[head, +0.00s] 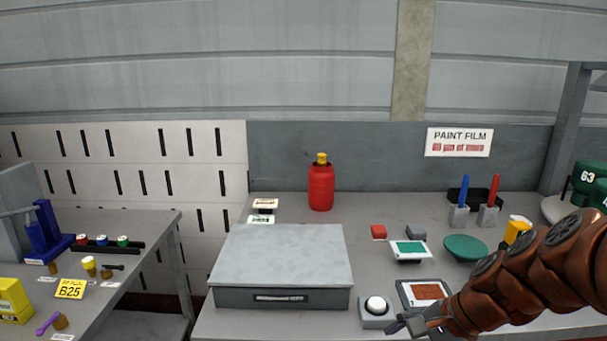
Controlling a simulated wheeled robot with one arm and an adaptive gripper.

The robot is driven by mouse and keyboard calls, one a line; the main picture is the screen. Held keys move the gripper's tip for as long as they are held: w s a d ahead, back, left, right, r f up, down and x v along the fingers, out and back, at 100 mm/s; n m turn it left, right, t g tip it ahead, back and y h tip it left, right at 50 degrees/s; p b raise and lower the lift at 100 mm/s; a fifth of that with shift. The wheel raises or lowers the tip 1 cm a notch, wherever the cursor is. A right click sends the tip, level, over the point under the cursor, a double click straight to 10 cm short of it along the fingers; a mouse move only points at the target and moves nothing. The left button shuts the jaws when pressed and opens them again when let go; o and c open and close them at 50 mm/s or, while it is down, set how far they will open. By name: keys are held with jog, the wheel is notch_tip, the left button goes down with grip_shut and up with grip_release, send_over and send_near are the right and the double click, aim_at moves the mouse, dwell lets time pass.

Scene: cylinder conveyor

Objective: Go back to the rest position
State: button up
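My gripper (412,326) is at the bottom of the head view, right of centre, at the end of my brown arm that reaches in from the right edge. It is just right of a grey block with a white dome (376,304) and in front of a framed brown panel (426,292). Whether it touches either one cannot be told. Its fingers are small and partly cut off by the frame's lower edge, so their opening is unclear. I see no object in them.
A large grey box (281,256) stands on the workbench left of my gripper. Behind are a red bottle (321,187), a green disc (465,247), a green-topped card (408,250) and blue and red upright tools (464,195). A second table (130,228) stands left.

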jog(key=s+f+n+g+h, duration=0.25)
jog(key=s+n, duration=0.45)
jog(key=s, duration=0.4)
jog(key=s+f+n+g+h, duration=0.2)
jog(key=s+n+g+h, duration=0.15)
jog(key=s+n, duration=0.5)
notch_tip(320, 180, up, 14)
jog(key=m+t+p, duration=0.1)
jog(key=m+p, duration=0.1)
jog(key=p, duration=1.1)
jog(key=shift+s, duration=0.4)
jog(key=shift+a+f, duration=0.1)
